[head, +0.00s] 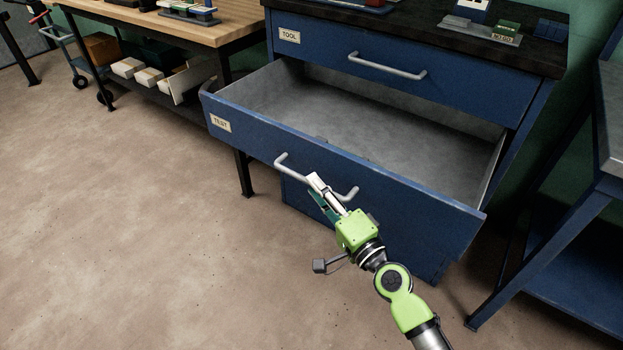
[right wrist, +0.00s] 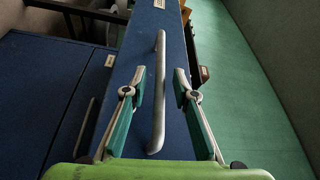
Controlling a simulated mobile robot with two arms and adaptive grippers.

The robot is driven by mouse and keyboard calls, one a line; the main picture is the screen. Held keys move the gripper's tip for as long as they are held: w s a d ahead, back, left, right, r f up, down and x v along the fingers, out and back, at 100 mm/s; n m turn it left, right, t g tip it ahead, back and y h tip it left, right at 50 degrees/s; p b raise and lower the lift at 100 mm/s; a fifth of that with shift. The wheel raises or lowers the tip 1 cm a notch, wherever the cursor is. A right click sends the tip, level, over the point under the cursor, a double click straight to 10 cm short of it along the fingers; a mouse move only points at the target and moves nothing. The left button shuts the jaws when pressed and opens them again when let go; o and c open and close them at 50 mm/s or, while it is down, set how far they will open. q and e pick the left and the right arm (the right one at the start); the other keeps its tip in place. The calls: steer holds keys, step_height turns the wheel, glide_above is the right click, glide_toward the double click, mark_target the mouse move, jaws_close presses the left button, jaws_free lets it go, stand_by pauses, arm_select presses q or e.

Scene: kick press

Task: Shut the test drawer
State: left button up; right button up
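The test drawer (head: 410,188) is a blue drawer with a "TEST" label, pulled well out of the cabinet. Its grey inside looks empty. Its silver bar handle (head: 288,166) runs across the front; it also shows in the right wrist view (right wrist: 160,90). My right gripper (head: 318,184) is at the middle of this handle. In the right wrist view its two fingers (right wrist: 158,78) are spread, one on each side of the bar, with a gap to both. My left gripper is not in view.
Above is the closed tool drawer (head: 440,75), under a dark cabinet top (head: 410,20). A wooden workbench (head: 225,28) stands at the left, and a blue-framed table (head: 570,235) at the right. The floor (head: 130,220) in front and left is clear.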

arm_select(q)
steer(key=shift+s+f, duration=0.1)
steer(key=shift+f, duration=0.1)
arm_select(e)
steer(key=shift+x, duration=1.4)
jaws_close()
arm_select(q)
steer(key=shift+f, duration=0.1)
arm_select(e)
steer(key=shift+d, duration=0.1)
